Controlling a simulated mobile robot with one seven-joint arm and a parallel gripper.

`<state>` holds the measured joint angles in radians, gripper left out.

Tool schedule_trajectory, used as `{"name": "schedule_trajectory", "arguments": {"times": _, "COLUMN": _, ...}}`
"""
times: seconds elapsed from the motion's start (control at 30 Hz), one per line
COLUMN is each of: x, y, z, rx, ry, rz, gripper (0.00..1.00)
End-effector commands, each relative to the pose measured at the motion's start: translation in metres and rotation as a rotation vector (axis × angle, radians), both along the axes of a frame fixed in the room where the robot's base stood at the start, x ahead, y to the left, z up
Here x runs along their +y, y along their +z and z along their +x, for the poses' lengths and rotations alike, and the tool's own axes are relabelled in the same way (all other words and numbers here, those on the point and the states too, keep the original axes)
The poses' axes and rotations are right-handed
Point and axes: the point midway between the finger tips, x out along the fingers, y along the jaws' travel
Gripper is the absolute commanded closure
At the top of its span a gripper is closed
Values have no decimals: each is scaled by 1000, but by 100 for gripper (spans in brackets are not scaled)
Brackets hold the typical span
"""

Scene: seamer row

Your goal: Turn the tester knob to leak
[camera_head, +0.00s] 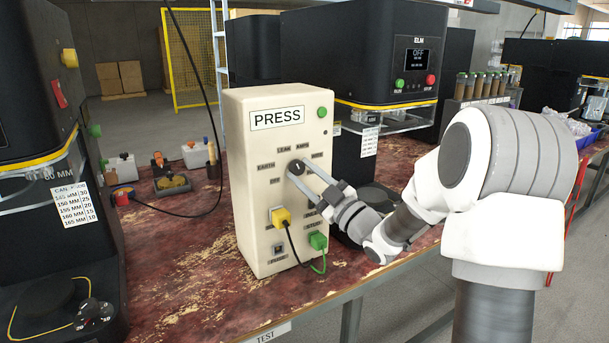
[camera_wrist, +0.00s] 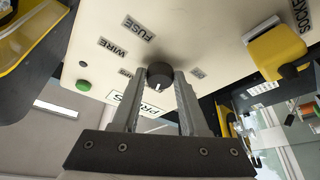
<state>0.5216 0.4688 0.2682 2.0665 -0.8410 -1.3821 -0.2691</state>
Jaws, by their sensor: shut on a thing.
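The tester (camera_head: 255,210) is a cream box standing on the bench with a PRESS label on its upper front. Its black knob (camera_head: 296,167) sits mid-front, ringed by small labels including LEAK, AMPS, EARTH and OFF. The LEAK label (camera_head: 284,150) is above and left of the knob. My gripper (camera_head: 303,172) reaches in from the right and is shut on the knob. In the wrist view the knob (camera_wrist: 159,75) is between my two fingers, with a white mark toward the bottom of the picture. Which label the mark faces I cannot tell.
A yellow plug (camera_head: 281,216) and a green plug (camera_head: 318,241) with hanging cords are on the tester's lower front. A green button (camera_head: 322,112) is at its upper right. Black machines stand on both sides. The bench in front of the tester is mostly clear.

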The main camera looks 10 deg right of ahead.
Motion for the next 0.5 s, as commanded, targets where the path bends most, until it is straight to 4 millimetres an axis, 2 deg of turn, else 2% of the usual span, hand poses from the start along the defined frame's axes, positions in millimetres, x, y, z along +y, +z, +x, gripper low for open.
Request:
{"name": "schedule_trajectory", "arguments": {"times": 0.03, "x": -1, "y": -1, "z": 0, "rx": 3, "ry": -1, "rz": -1, "gripper": 100}}
{"name": "schedule_trajectory", "arguments": {"times": 0.07, "x": -1, "y": -1, "z": 0, "rx": 3, "ry": -1, "rz": -1, "gripper": 55}}
{"name": "schedule_trajectory", "arguments": {"times": 0.2, "x": 0, "y": -1, "z": 0, "rx": 2, "ry": 0, "rz": -1, "gripper": 30}}
{"name": "schedule_trajectory", "arguments": {"times": 0.23, "x": 0, "y": -1, "z": 0, "rx": 2, "ry": 0, "rz": -1, "gripper": 26}}
{"name": "schedule_trajectory", "arguments": {"times": 0.5, "x": 0, "y": -1, "z": 0, "rx": 1, "ry": 0, "rz": -2, "gripper": 26}}
